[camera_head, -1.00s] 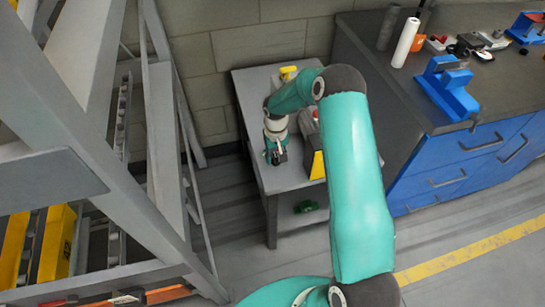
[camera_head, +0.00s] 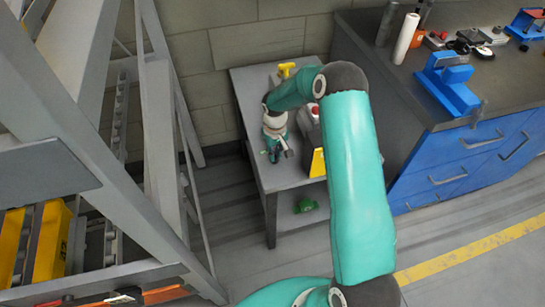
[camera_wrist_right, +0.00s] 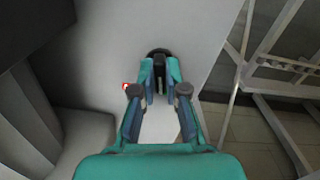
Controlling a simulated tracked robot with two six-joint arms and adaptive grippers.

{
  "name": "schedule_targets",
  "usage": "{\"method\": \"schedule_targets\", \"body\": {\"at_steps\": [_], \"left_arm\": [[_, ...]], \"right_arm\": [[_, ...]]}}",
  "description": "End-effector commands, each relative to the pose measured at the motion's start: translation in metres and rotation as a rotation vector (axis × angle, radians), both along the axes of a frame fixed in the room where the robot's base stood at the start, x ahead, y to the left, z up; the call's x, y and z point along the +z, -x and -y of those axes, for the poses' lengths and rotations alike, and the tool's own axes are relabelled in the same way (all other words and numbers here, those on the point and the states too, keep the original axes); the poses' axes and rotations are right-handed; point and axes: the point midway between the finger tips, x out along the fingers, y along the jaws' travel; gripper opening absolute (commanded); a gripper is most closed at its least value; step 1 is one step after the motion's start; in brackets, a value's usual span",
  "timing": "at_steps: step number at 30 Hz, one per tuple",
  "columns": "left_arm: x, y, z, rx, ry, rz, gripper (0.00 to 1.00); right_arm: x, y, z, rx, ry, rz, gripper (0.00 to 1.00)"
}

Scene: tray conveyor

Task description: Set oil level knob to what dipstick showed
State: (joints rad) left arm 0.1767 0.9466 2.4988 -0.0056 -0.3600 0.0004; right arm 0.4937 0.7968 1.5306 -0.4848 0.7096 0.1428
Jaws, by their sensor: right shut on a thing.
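My right gripper (camera_head: 276,157) reaches down to the near left part of a small grey table in the head view. In the right wrist view the fingers of the right gripper (camera_wrist_right: 160,78) are closed around a dark upright piece (camera_wrist_right: 159,72) with a round black base (camera_wrist_right: 158,52), which looks like a knob. Its setting and any markings cannot be read. No dipstick can be made out. My left gripper is not in view.
The grey table (camera_head: 289,178) also carries a yellow-and-black box (camera_head: 317,163) and a yellow item (camera_head: 286,70). A green object (camera_head: 306,205) lies on its lower shelf. A blue-drawer workbench (camera_head: 468,150) stands right, a grey metal frame (camera_head: 130,215) left.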

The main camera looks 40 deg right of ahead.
Motion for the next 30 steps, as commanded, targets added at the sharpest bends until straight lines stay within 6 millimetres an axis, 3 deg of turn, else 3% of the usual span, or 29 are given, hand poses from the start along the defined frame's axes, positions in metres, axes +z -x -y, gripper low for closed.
{"method": "schedule_targets", "body": {"at_steps": [16,30], "left_arm": [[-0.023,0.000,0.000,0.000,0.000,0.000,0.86],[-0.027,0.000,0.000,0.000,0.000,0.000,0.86]], "right_arm": [[0.000,-0.005,-0.001,0.439,0.002,0.017,0.00],[0.002,-0.005,0.000,0.580,0.003,0.018,0.00]]}}
